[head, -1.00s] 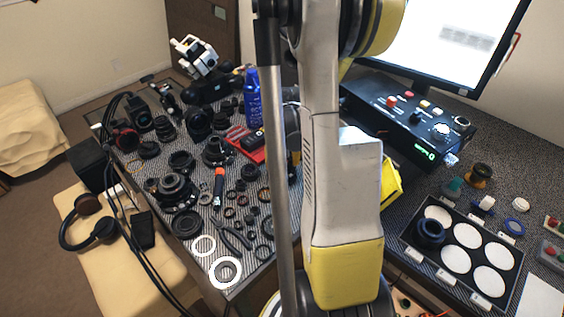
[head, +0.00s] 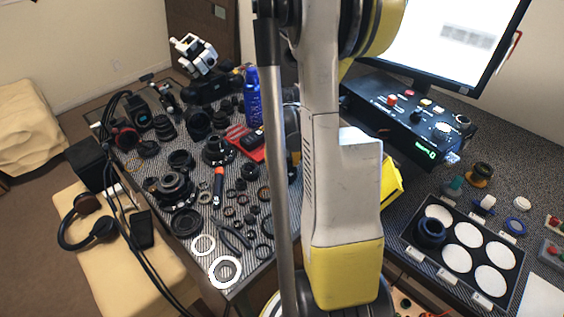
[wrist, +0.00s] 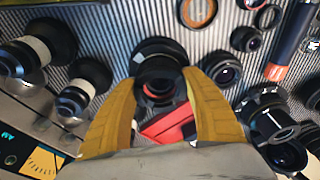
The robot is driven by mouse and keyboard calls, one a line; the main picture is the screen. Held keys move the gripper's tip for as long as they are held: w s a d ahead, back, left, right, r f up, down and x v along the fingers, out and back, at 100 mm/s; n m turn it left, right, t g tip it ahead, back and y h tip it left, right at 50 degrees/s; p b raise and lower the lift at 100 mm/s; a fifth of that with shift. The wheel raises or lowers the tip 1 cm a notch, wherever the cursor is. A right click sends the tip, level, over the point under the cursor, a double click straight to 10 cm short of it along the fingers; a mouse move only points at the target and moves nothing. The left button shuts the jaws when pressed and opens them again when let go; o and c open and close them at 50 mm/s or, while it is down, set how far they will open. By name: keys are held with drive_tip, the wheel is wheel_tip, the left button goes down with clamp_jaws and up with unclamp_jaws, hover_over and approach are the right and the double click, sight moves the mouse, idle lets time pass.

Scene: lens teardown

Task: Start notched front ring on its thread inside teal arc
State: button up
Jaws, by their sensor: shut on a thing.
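My gripper (wrist: 160,92) shows in the wrist view, its two yellow fingers closed on either side of a dark round ring (wrist: 158,74), which I take to be the notched front ring. A wider black lens part (wrist: 158,47) shows just behind the ring, near the top middle. I cannot tell whether the ring touches it or sits on a thread. Notches and a teal arc cannot be made out. In the head view my arm hides the gripper and the ring.
A blue bottle (head: 252,97) stands behind. An orange-and-black tool (head: 218,187) and several rings crowd the front. A tray with white discs (head: 460,259) stands right.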

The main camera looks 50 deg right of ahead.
drive_tip(key=shift+f, duration=0.1)
drive_tip(key=o, duration=1.1)
drive_tip(key=shift+c, duration=0.2)
wheel_tip(320, 180, up, 12)
drive_tip(key=s+a, duration=0.1)
drive_tip(key=shift+s, duration=0.2)
